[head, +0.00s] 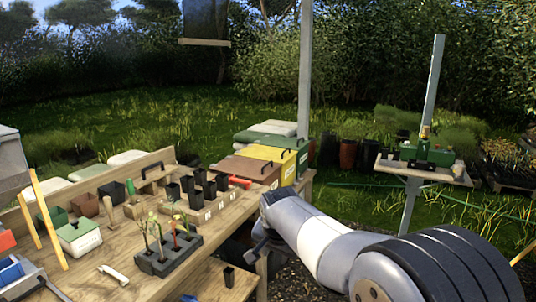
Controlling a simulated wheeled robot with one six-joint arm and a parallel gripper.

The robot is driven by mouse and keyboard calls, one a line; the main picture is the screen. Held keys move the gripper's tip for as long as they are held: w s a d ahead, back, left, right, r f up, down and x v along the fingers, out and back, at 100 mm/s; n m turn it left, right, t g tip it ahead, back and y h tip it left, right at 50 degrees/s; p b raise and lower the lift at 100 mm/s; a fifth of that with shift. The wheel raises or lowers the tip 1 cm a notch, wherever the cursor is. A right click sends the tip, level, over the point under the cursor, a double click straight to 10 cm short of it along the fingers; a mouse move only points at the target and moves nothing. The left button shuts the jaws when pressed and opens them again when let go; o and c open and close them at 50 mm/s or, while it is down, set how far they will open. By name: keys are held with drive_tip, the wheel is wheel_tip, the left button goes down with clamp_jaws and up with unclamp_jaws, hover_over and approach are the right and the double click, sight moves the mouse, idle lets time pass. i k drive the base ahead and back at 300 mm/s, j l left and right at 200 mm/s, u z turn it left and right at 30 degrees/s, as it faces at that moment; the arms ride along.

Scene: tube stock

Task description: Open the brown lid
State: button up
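The brown lid (240,170) lies flat among a row of colored lids at the right end of the wooden bench, and looks closed. A dark handle (265,166) stands at its right edge. My arm reaches in from the lower right. My gripper (260,247) hangs low beside the bench's right edge, in front of and below the brown lid and apart from it. Its fingers are small and dark, so I cannot tell whether they are open. Nothing is visibly held.
A yellow lid (260,153) and a green lid (267,140) lie behind the brown one. A grey seedling tray (168,256) is nearer. A post (305,70) rises behind the bins.

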sight(256, 169)
drive_tip(key=i+j, duration=0.1)
drive_tip(key=i, duration=0.45)
drive_tip(key=i+j, duration=0.1)
drive_tip(key=i, duration=0.4)
drive_tip(key=i+z, duration=0.1)
drive_tip(key=i, duration=0.45)
drive_tip(key=i+j, duration=0.2)
drive_tip(key=i, duration=0.3)
drive_tip(key=i+j+z, duration=0.1)
drive_tip(key=i, duration=0.4)
